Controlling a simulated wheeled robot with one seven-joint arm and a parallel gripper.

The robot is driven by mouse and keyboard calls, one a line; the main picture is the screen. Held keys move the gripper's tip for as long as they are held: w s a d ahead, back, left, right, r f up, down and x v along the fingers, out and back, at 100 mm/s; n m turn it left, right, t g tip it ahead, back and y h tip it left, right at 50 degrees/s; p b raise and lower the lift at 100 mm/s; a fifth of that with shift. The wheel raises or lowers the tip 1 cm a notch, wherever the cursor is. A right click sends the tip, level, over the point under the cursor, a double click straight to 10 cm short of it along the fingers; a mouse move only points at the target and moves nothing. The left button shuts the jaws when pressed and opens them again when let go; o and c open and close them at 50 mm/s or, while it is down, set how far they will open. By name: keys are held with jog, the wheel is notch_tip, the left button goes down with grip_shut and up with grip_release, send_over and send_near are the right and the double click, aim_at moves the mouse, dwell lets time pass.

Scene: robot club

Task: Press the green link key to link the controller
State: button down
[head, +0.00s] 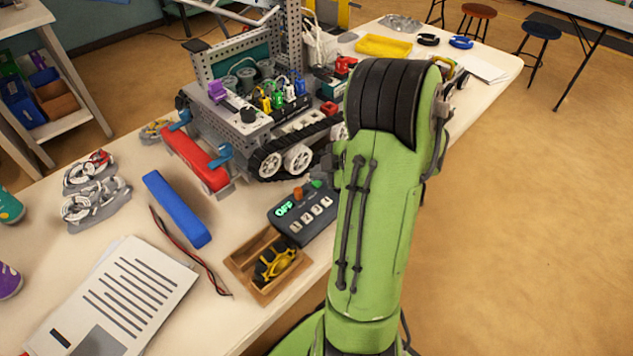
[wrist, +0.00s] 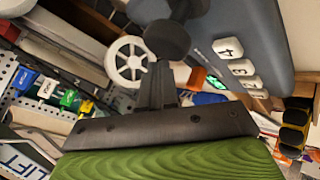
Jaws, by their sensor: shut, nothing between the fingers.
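The dark grey controller (head: 292,222) lies near the table's front edge, with a lit green "OFF" display (head: 284,208), several white keys and an orange knob (head: 298,192). The green link key (head: 318,184) shows at its far side, close to my arm. In the wrist view the controller (wrist: 262,32) fills the upper right, with numbered keys and the display (wrist: 215,82). My gripper (wrist: 167,45) is shut and empty, its dark tips over the controller's edge. I cannot make out the green key there, nor whether the tips touch anything. My arm hides the gripper in the head view.
A tracked robot (head: 245,125) with a red bumper stands just behind the controller. A wooden tray (head: 240,262) with black and yellow items sits in front of it. A blue bar (head: 177,208), a cable and a printed sheet (head: 120,295) lie to the left.

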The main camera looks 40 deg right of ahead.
aim_at(320, 185)
jog(key=shift+f+b, duration=0.4)
jog(key=shift+f, duration=0.4)
dwell(0.4)
jog(key=shift+r, duration=0.85)
jog(key=shift+r+p, duration=1.5)
jog(key=shift+r, duration=1)
